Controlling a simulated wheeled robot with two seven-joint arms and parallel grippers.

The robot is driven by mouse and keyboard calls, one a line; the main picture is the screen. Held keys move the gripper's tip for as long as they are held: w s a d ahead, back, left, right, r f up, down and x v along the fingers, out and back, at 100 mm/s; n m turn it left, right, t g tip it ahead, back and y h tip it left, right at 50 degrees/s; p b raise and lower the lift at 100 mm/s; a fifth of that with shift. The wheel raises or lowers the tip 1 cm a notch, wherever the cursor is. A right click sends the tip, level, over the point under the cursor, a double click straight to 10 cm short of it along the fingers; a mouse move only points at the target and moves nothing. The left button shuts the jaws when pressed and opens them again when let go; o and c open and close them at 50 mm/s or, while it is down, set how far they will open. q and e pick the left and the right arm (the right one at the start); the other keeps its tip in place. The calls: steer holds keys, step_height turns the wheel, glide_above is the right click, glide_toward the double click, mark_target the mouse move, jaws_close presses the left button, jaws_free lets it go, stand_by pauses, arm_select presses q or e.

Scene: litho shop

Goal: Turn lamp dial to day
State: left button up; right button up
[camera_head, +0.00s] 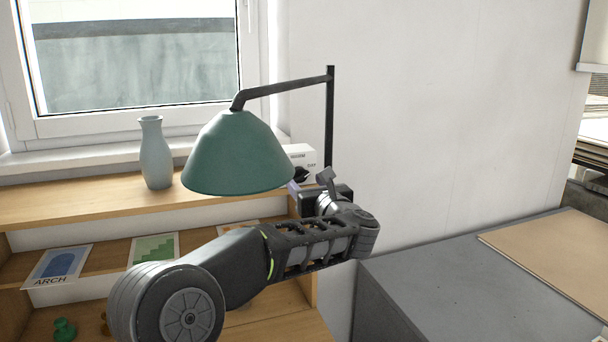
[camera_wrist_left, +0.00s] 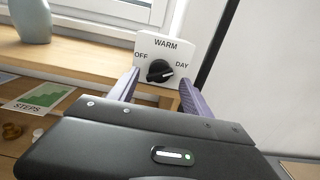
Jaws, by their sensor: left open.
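The lamp dial (camera_wrist_left: 160,71) is a black knob on a white box (camera_wrist_left: 184,47) marked OFF, WARM and DAY. A pale line on the knob slants toward the DAY side, but I cannot tell its exact setting. In the head view the box (camera_head: 301,155) stands on the shelf, partly hidden by the green lamp shade (camera_head: 237,155) and my arm. My left gripper (camera_head: 294,187) is in front of the box. In the left wrist view its purple fingers (camera_wrist_left: 160,79) are open, one each side of the knob; contact cannot be told. My right gripper is not in view.
A black lamp post (camera_head: 330,120) rises right of the box. A grey-blue vase (camera_head: 156,155) stands on the wooden shelf (camera_head: 80,203) under the window. Cards, including ARCH (camera_head: 56,266), lie on the shelf below. A grey cabinet (camera_head: 440,285) is at right.

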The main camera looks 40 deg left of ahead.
arm_select(q)
steer(key=shift+x, duration=1.05)
steer(key=shift+c, duration=0.4)
jaws_close()
